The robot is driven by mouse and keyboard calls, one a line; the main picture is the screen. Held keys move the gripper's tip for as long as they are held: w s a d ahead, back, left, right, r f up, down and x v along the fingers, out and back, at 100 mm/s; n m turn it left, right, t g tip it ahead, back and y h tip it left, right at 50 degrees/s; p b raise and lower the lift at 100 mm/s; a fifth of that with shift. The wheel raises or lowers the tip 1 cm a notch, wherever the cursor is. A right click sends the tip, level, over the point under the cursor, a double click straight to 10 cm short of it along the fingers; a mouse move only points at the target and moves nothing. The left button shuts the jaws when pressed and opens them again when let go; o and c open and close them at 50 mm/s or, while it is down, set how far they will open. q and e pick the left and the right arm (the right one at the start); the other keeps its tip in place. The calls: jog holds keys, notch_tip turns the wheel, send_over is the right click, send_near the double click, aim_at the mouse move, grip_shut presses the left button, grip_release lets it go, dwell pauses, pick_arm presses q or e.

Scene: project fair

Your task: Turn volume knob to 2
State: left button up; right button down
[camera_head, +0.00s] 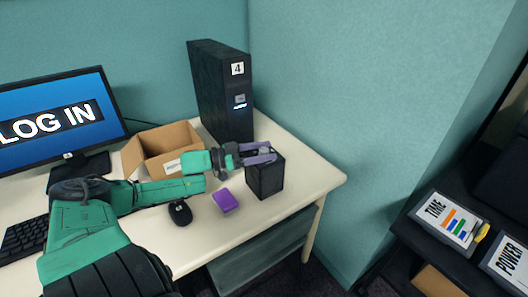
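A black box-shaped speaker (265,180) stands near the right end of the cream desk. A small grey knob (264,151) shows on its top, partly hidden by my gripper. My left gripper (273,153) reaches in from the left over the speaker. Its two purple fingers are apart, one on each side of the knob. I cannot tell whether they touch it. The knob's markings and setting are too small or covered to read. My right gripper is not in view.
A tall black computer tower (222,90) marked 4 and an open cardboard box (165,140) stand behind my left arm. A purple block (224,201) and a black mouse (180,213) lie in front. The monitor (50,115) is at left. A teal wall closes the back and right.

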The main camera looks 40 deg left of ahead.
pick_arm(q)
jog(key=shift+s+a+p, duration=0.15)
jog(key=shift+s+p, duration=0.05)
jog(key=shift+p, duration=0.1)
jog(key=p+v, duration=0.5)
jog(key=v, duration=0.9)
jog(key=shift+r+p, duration=0.15)
jog(key=shift+p, duration=0.15)
